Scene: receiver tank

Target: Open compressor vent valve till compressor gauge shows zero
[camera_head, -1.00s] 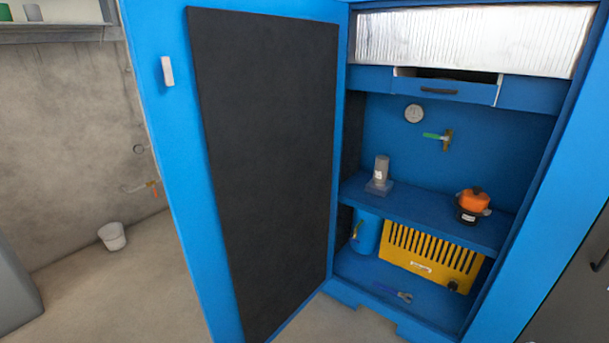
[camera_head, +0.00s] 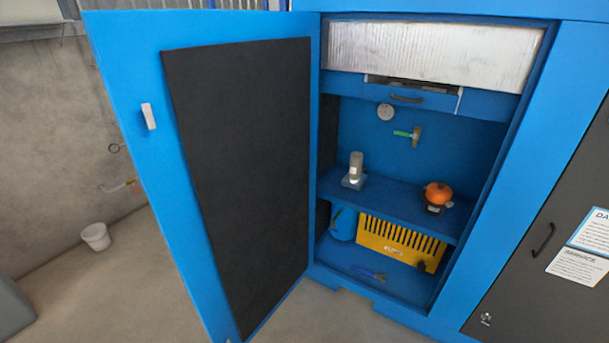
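A round white-faced gauge (camera_head: 386,112) is on the blue back wall inside the open cabinet. Its needle is too small to read. A brass valve (camera_head: 416,136) with a green lever handle (camera_head: 402,134) is on the same wall, to the right of the gauge and a little lower. The green handle points left, roughly level. Neither of my grippers is in view.
The blue cabinet door (camera_head: 135,115) stands open to the left. A shelf (camera_head: 395,204) holds a grey cylinder (camera_head: 356,164) and an orange-topped device (camera_head: 438,193). A partly open drawer (camera_head: 410,97) is above the gauge. A yellow slotted unit (camera_head: 400,242) is below. Floor in front is clear.

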